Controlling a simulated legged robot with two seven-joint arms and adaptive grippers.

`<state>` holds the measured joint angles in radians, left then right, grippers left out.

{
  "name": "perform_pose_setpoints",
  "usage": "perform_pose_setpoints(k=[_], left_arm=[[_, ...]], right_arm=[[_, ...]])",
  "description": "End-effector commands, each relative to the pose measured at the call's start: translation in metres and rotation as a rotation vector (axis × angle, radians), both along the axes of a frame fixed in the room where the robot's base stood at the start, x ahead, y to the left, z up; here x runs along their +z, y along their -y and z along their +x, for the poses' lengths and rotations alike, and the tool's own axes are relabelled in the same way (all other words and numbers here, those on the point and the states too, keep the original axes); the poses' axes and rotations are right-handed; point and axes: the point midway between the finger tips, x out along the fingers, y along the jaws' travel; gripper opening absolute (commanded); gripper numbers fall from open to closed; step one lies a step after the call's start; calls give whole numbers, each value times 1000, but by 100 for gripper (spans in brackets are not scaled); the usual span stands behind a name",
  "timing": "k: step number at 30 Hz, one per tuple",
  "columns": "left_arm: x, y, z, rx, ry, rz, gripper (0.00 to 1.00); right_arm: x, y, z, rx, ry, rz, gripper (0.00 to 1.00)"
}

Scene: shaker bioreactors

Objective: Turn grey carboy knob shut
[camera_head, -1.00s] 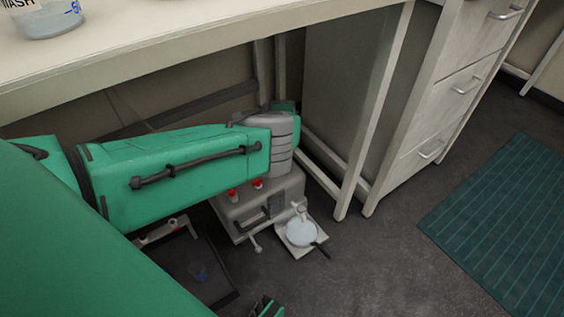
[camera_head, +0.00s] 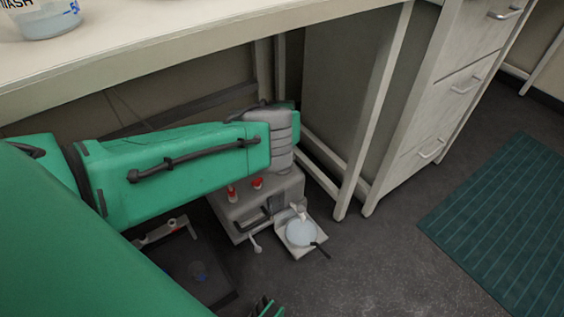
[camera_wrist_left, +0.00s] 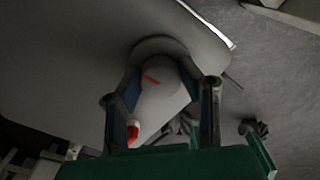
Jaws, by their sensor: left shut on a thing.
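In the left wrist view a rounded grey knob (camera_wrist_left: 160,92) with a short red mark on its face stands against a large smooth grey surface (camera_wrist_left: 95,45). My left gripper (camera_wrist_left: 162,75) has one dark finger on each side of the knob and is shut on it. In the head view my green left arm reaches under the bench from the left. Its gripper and the knob are hidden there.
A grey box-shaped unit (camera_head: 232,213) with red caps and a round pale glass part (camera_head: 300,233) stands on the floor below my forearm. A bench leg (camera_head: 372,115) and white drawers (camera_head: 440,115) are to the right. The floor towards the green mat (camera_head: 510,225) is clear.

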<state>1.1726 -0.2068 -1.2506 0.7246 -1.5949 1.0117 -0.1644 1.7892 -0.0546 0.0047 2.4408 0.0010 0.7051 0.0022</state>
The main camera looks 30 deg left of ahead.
Motion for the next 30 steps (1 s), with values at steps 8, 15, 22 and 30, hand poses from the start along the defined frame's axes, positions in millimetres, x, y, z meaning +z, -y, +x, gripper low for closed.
perform_pose_setpoints(k=[8,15,22,30], left_arm=[[0,4,0,-37,-2,-6,4],[0,3,0,-38,-3,-6,4],[0,2,0,-36,-2,-4,53],[2,1,0,-34,-1,-2,53]], right_arm=[[0,0,0,0,0,0,40],[0,0,0,0,0,0,40],[0,0,0,0,0,0,40],[1,0,-1,0,3,0,40]])
